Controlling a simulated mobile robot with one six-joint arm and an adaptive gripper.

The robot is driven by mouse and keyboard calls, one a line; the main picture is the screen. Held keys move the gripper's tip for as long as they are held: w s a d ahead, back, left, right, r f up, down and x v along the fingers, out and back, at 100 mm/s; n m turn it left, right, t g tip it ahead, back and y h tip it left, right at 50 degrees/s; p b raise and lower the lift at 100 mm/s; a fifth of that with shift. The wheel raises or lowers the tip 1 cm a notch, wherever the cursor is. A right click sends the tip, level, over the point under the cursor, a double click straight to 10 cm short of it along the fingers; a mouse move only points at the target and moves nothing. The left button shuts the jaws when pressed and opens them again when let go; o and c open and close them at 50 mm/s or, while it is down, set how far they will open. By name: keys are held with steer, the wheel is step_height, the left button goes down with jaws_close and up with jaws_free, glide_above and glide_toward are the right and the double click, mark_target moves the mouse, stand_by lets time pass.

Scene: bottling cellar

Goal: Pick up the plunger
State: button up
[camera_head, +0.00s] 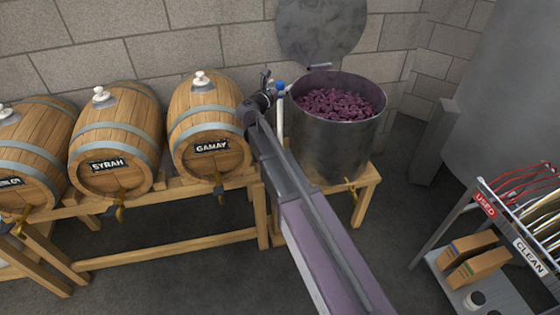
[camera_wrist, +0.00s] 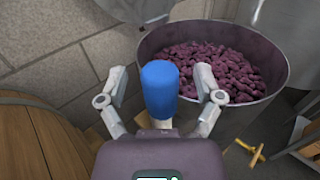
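What looks like the plunger has a blue grip (camera_head: 280,86) on top of a pale rod, upright at the left side of the steel vat (camera_head: 335,150) in the head view. In the wrist view its blue grip (camera_wrist: 160,88) rises between the two fingers of my gripper (camera_wrist: 161,82). The rod's lower end is hidden. In the head view my gripper (camera_head: 267,84) is small and just left of the blue grip.
The open vat holds dark grapes (camera_head: 340,104) and stands on a wooden stand (camera_head: 366,180) with a brass tap. A Gamay barrel (camera_head: 209,125) is close on the left, with a Syrah barrel (camera_head: 115,140) beyond. A rack marked USED and CLEAN (camera_head: 490,210) stands at right.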

jaws_close()
steer(key=shift+r, duration=0.15)
steer(key=shift+r+p, duration=1.7)
steer(key=shift+p, duration=0.1)
steer(key=s+d+r+p, duration=0.1)
steer(key=s, duration=1.5)
steer(key=shift+d+r, duration=0.2)
steer(key=shift+d, duration=0.1)
